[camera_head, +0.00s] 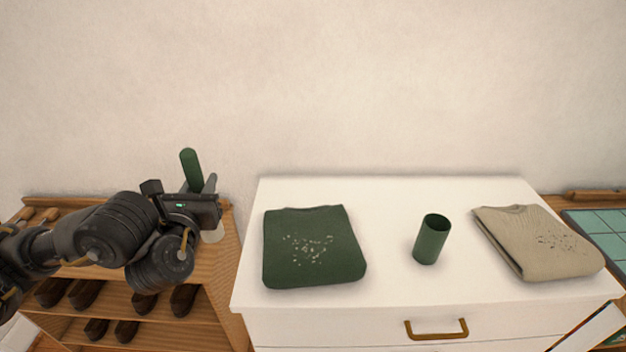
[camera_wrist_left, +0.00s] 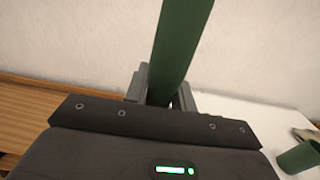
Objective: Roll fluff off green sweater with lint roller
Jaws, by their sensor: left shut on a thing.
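The green sweater (camera_head: 285,270) lies folded on the white dresser top, with pale fluff (camera_head: 308,249) scattered over its middle. My left gripper (camera_head: 199,188) is left of the sweater, above the wooden shelf unit, and shut on the lint roller. The roller's green handle (camera_head: 190,165) sticks up above the fingers, and its pale roller end (camera_head: 213,234) shows below the gripper. In the left wrist view the green handle (camera_wrist_left: 177,45) rises between the fingers (camera_wrist_left: 160,88). My right gripper is not in view.
An open green cup (camera_head: 430,243) stands right of the sweater on the white dresser (camera_head: 385,290). A folded beige sweater (camera_head: 515,250) with dark specks lies farther right. A wooden shoe shelf (camera_head: 215,325) stands left of the dresser. A plain wall is behind.

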